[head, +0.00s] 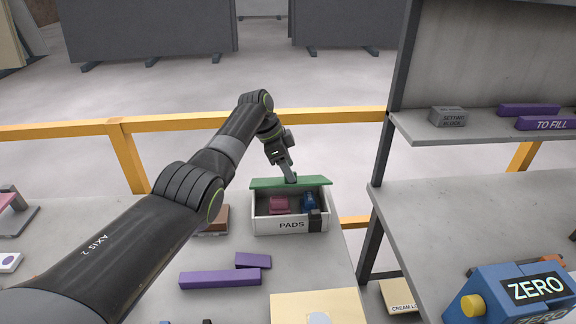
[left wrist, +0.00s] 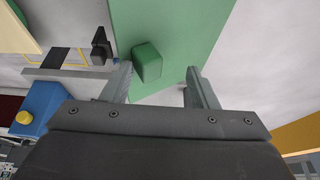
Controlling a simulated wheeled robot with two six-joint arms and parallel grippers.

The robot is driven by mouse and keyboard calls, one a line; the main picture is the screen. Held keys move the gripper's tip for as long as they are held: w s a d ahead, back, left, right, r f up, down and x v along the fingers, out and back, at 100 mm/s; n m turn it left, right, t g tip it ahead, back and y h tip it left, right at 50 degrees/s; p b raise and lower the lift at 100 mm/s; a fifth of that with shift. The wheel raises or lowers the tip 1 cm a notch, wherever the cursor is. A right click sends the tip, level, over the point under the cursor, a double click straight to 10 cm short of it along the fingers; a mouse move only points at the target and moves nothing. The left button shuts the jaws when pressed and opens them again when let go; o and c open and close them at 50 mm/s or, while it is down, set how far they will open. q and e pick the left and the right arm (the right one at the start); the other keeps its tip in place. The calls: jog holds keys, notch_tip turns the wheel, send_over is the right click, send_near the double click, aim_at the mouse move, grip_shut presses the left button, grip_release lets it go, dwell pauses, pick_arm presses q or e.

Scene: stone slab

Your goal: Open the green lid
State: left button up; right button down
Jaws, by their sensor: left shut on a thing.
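The green lid (head: 262,183) belongs to a white box marked PADS (head: 291,225). It stands raised at the box's back edge, so the box's inside shows. A pink item (head: 280,205) and a blue item (head: 308,201) lie in the box. A black catch (head: 315,220) is on its front right. My left gripper (head: 291,178) is at the lid's top, shut on its green handle. In the left wrist view the green handle (left wrist: 147,62) shows between the fingers, with the lid (left wrist: 185,30) behind. My right gripper is not in view.
Purple bars (head: 220,278) and a brown block (head: 214,219) lie on the slab left of the box. A grey shelf (head: 480,127) and a blue ZERO device (head: 510,292) are at right. A yellow rail (head: 60,131) runs behind.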

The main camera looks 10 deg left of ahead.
pick_arm(q)
jog(key=shift+a+f, duration=0.1)
jog(key=shift+a, duration=0.05)
jog(key=shift+w+a+r, duration=0.15)
jog(key=shift+a+r, duration=0.15)
jog(key=shift+r, duration=0.4)
jog(key=b+v, duration=0.3)
jog(key=v, duration=1.3)
jog(key=shift+s+d, duration=0.2)
jog(key=shift+c, duration=0.4)
